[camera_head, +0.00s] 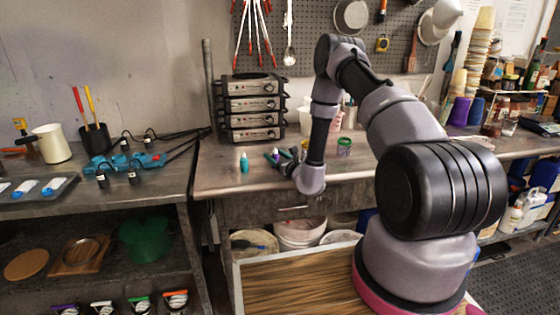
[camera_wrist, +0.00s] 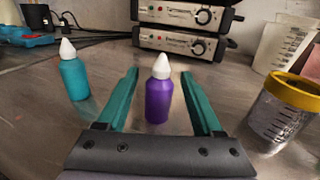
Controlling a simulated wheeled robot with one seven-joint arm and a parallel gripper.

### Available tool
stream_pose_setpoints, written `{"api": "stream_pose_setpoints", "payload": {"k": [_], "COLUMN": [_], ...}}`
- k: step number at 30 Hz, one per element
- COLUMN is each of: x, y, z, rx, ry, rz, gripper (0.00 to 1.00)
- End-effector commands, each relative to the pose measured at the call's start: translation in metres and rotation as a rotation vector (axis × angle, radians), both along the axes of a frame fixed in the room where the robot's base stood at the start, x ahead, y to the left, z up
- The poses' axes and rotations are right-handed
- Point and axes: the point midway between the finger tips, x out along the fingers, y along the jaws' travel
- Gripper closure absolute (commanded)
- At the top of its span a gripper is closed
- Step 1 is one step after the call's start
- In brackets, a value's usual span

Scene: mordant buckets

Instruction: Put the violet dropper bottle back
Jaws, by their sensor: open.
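The violet dropper bottle (camera_wrist: 159,100) has a white pointed cap and stands upright on the grey worktop in the wrist view. My gripper (camera_wrist: 160,78) is open, with one teal finger on each side of the bottle. I see a gap between each finger and the bottle, so it does not look gripped. In the head view my gripper (camera_head: 284,156) is low over the front of the middle worktop, and the bottle is mostly hidden among the fingers. A similar teal dropper bottle (camera_wrist: 74,78) stands left of my gripper; it also shows in the head view (camera_head: 244,163).
A clear cup with a yellow rim (camera_wrist: 279,112) stands close on the right. Stacked control units (camera_head: 252,108) stand behind. Some worktop left of the teal bottle (camera_head: 217,165) is bare.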

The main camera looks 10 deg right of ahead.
Motion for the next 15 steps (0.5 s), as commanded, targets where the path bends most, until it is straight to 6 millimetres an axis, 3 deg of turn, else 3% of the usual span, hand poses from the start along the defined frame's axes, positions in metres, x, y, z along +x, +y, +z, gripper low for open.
{"api": "stream_pose_setpoints", "payload": {"k": [15], "x": [-0.091], "y": [-0.033], "z": [0.000], "rx": [0.002], "ry": [0.005], "rz": [-0.002], "gripper": [0.32]}}
